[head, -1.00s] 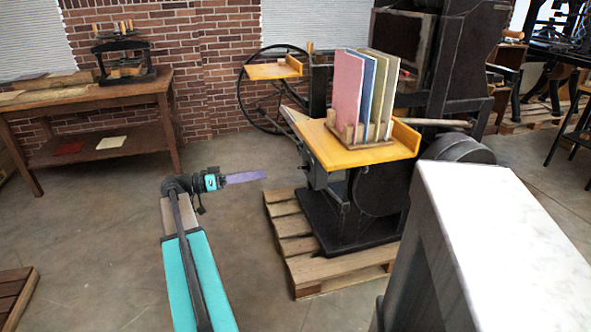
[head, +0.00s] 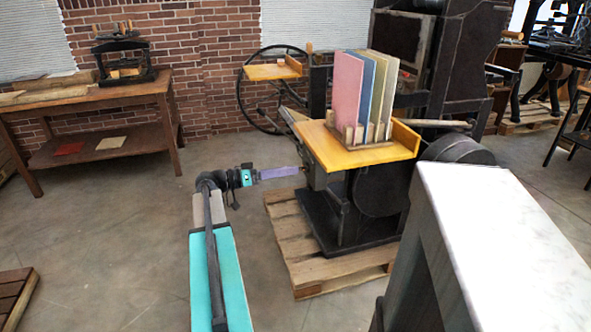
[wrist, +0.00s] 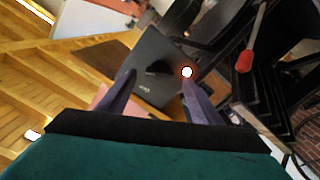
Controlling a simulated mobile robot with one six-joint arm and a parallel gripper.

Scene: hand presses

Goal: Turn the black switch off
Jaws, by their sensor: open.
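The black switch (wrist: 157,68) shows in the wrist view as a small dark lever on a dark grey panel (wrist: 150,45) with small light lettering below it. My gripper (wrist: 159,75) is open, with its two purple fingers on either side of the switch in this view. I cannot tell whether the fingers touch the switch. In the head view my gripper (head: 301,170) is at the left side of the black press (head: 335,205), just below its yellow table. The switch cannot be made out in the head view.
A red-ended lever (wrist: 245,60) is right of the panel in the wrist view. The yellow table (head: 335,152) holds a wooden rack with upright coloured boards (head: 348,88). The press stands on a wooden pallet (head: 285,235). The floor (head: 120,220) at left is clear.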

